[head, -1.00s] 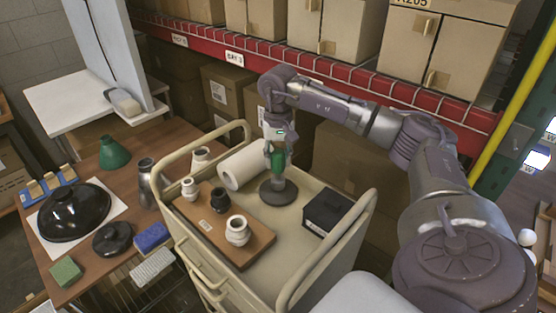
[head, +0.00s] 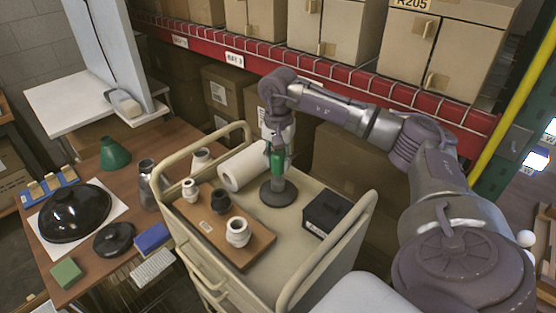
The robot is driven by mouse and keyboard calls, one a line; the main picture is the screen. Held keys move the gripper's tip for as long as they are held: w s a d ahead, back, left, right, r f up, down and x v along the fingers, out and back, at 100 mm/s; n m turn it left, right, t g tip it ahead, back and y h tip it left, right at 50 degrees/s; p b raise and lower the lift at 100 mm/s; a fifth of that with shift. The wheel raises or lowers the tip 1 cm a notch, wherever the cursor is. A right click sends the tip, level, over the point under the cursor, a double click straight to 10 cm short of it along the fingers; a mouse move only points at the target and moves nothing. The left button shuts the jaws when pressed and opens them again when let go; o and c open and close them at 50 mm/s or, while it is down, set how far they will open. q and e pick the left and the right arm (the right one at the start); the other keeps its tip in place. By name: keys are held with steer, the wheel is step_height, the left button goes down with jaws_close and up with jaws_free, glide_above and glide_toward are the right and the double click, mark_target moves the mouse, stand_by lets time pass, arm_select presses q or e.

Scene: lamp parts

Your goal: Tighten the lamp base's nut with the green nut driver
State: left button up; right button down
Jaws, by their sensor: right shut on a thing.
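My right gripper (head: 277,146) is shut on the green nut driver (head: 277,164), which it holds upright. The driver stands over the dark round lamp base (head: 279,194) on the beige cart. A short grey stem shows between the driver's green part and the base. The nut itself is hidden or too small to make out, so I cannot tell how the driver's tip meets it. My left gripper is not in view.
On the cart (head: 283,238), a wooden board (head: 262,237) with white and black sockets lies left of the base, a white roll (head: 238,169) behind it, a black box (head: 326,214) to the right. Raised cart rails (head: 345,240) flank these. A wooden table (head: 128,175) stands left.

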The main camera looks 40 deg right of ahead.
steer(key=shift+m, duration=1.7)
steer(key=m, duration=0.2)
steer(key=shift+m+p, duration=0.3)
steer(key=shift+p, duration=0.05)
steer(key=shift+m, duration=0.4)
steer(key=m, duration=0.3)
steer(key=shift+s+f+m, duration=0.1)
steer(key=shift+m, duration=0.2)
